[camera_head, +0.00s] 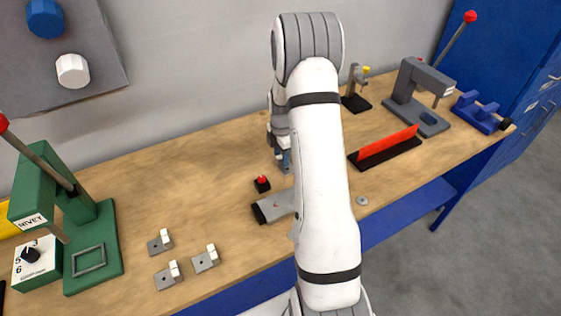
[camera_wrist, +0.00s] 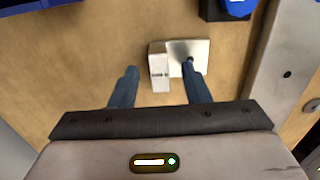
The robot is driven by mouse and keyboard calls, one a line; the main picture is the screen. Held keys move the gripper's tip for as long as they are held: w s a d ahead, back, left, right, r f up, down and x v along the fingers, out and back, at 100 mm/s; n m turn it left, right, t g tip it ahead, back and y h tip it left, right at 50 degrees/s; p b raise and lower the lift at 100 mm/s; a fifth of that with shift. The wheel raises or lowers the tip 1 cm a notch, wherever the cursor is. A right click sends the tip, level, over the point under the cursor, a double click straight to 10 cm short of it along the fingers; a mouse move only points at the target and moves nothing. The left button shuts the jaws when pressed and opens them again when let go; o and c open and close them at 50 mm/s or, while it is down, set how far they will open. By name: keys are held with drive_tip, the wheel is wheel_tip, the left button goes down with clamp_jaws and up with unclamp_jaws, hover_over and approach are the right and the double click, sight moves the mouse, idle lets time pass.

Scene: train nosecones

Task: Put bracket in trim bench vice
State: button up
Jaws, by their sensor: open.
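A grey bracket (camera_wrist: 181,55) with a flat plate and a raised block lies on the wood in the wrist view. My gripper (camera_wrist: 159,69) is open, with one blue finger on each side. The left finger is apart from the bracket's block. The right finger overlaps the plate in the picture; I cannot tell whether it touches. In the head view my gripper (camera_head: 285,160) is mostly hidden behind my arm, and this bracket is not seen. Several similar brackets (camera_head: 206,260) sit at the front left. A blue vice (camera_head: 478,112) stands at the far right of the bench.
The wooden bench (camera_head: 215,170) carries a green rivet press (camera_head: 95,245) at left. A red-button box (camera_head: 262,185) and a grey bar tool (camera_head: 276,206) lie near my arm. A red-and-black tool (camera_head: 387,146) and a grey press (camera_head: 415,88) stand to the right.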

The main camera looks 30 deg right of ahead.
drive_tip(key=shift+c, duration=0.4)
clamp_jaws()
